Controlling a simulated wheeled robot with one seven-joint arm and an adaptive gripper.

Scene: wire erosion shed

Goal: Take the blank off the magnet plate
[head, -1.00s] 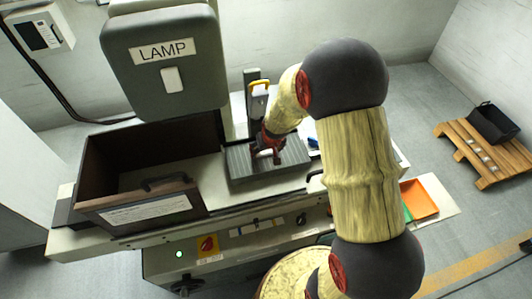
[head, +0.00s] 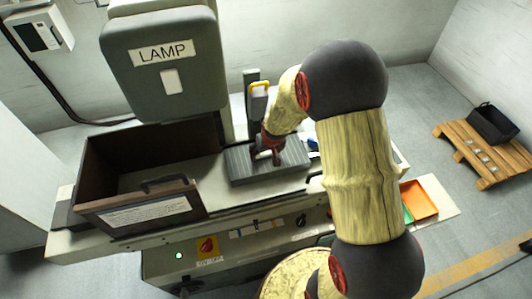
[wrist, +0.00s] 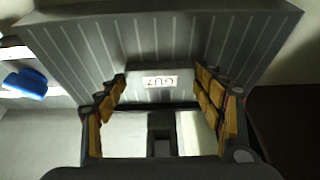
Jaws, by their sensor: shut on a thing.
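The magnet plate (head: 242,168) is a dark grey ribbed block on the machine bed, and it fills the upper part of the wrist view (wrist: 90,45). The blank (wrist: 160,82) is a small grey block with a white label that appears upside down. My gripper (wrist: 161,92) has its yellow-padded fingers on either side of the blank and is shut on it. In the head view my gripper (head: 273,155) points down over the plate. The blank is at the plate, but I cannot tell whether it touches it. The blank is hard to make out in the head view.
The lamp housing (head: 160,65) and an open brown bin (head: 140,208) stand left of the plate. A blue item (wrist: 25,82) lies beside it. A red switch on a yellow panel (head: 207,246) and a lit green light (head: 179,255) are on the front. An orange tray (head: 420,198) is right.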

